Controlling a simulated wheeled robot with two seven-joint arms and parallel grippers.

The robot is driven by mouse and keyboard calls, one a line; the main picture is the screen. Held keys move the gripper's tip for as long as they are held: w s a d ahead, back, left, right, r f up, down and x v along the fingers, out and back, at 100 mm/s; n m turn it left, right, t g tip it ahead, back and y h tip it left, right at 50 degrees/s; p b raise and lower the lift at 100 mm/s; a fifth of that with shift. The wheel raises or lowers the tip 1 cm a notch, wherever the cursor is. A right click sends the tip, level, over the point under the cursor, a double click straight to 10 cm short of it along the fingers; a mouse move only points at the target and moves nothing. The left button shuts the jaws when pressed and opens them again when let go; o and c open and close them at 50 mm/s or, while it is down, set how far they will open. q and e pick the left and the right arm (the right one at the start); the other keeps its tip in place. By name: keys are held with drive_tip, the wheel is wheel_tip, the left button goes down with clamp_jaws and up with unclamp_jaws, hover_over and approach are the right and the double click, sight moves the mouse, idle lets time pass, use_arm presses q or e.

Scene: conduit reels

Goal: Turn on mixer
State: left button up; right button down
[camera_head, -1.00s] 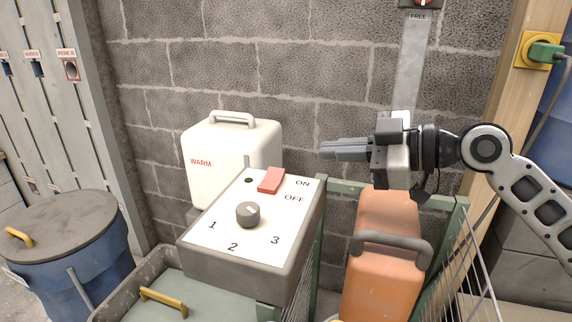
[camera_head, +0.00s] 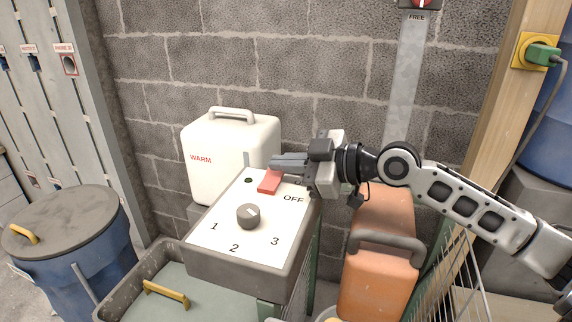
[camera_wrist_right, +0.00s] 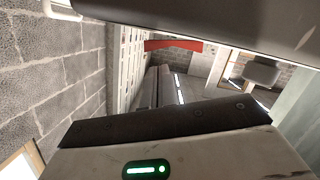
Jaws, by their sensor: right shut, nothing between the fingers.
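The mixer control box (camera_head: 240,266) has a white sloped top with a red rocker switch (camera_head: 268,184), a grey knob (camera_head: 248,216), a dark green lamp (camera_head: 248,180) and the marks OFF, 1, 2 and 3. My right gripper (camera_head: 274,163) is shut and empty, its fingertips at the upper end of the red switch. I cannot tell whether they touch it. The gripper hides the ON mark. My left gripper is out of view.
A white WARM container (camera_head: 222,140) stands behind the box against the block wall. An orange container (camera_head: 375,285) stands to the right, below my right arm. A blue lidded bin (camera_head: 75,255) is at the left. A green plug (camera_head: 543,53) sits at the upper right.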

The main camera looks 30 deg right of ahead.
drive_tip(key=shift+w+d+f, duration=0.2)
drive_tip(key=shift+f, duration=0.45)
